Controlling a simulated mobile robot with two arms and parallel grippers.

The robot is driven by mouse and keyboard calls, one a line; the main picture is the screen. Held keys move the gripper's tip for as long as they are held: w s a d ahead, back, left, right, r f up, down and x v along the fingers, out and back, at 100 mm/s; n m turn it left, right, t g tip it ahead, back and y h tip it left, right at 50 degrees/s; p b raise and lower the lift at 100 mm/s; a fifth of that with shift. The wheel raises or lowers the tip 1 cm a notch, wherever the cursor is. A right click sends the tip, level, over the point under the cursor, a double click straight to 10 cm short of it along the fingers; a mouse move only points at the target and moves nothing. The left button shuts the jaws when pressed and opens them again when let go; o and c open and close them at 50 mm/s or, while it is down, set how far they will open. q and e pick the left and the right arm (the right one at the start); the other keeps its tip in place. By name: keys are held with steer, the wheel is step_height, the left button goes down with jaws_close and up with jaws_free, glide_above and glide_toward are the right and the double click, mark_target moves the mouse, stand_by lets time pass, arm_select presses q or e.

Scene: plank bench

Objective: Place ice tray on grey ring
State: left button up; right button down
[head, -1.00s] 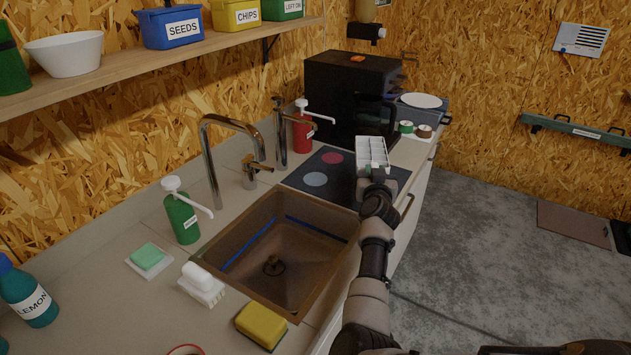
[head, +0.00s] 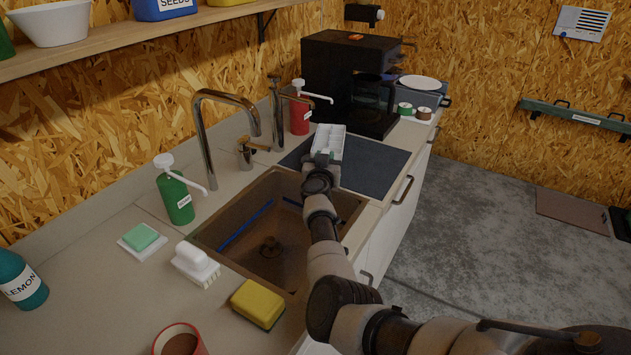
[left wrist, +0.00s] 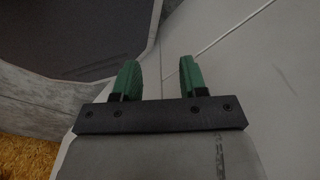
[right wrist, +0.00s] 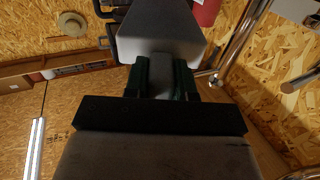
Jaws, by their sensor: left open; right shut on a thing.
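The grey ring is hidden behind the tray and gripper in the head view. My left gripper (left wrist: 160,80) shows only in the left wrist view, open and empty.
The sink (head: 265,235) lies under my right arm, with a tall tap (head: 205,135) behind it. A red dispenser (head: 300,115) and a black coffee machine (head: 350,80) stand behind the hob. A yellow sponge (head: 258,303) and red mug (head: 180,340) are in front. The hob's right half is clear.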

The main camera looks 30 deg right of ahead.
steer(key=shift+w+a+f+b, duration=0.15)
steer(key=shift+w+a+f, duration=0.15)
steer(key=shift+a, duration=0.2)
steer(key=shift+w+a+f+b, duration=0.15)
steer(key=shift+a+f, duration=0.25)
steer(key=shift+a, duration=0.05)
step_height(320, 180, down, 4)
steer(key=shift+a+f+b, duration=0.1)
steer(key=shift+b, duration=0.9)
steer(key=c, duration=0.9)
jaws_free()
steer(key=shift+f, duration=0.1)
